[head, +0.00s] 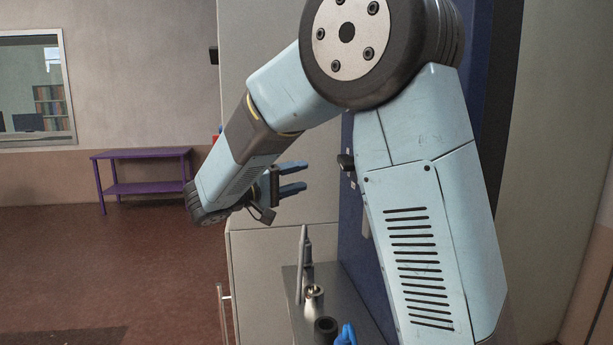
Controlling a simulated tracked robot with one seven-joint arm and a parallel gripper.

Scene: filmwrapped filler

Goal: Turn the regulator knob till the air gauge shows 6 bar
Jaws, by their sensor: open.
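My gripper (305,175) is in mid-picture, with its two blue fingers apart and nothing between them. The fingers point right, toward a blue panel (352,215). A small black knob-like part (346,162) sticks out from the left side of this panel, a short way right of the fingertips and apart from them. I cannot tell for sure that it is the regulator knob. My arm covers much of the panel. No air gauge face shows, so its reading cannot be seen.
Below my gripper, a grey ledge (292,285) bears an upright grey piece (303,262), a shiny metal part (315,294), a black cylinder (326,329) and a blue item (347,335). A pale cabinet (265,260) stands behind. A purple table (145,153) is far left; open floor lies before it.

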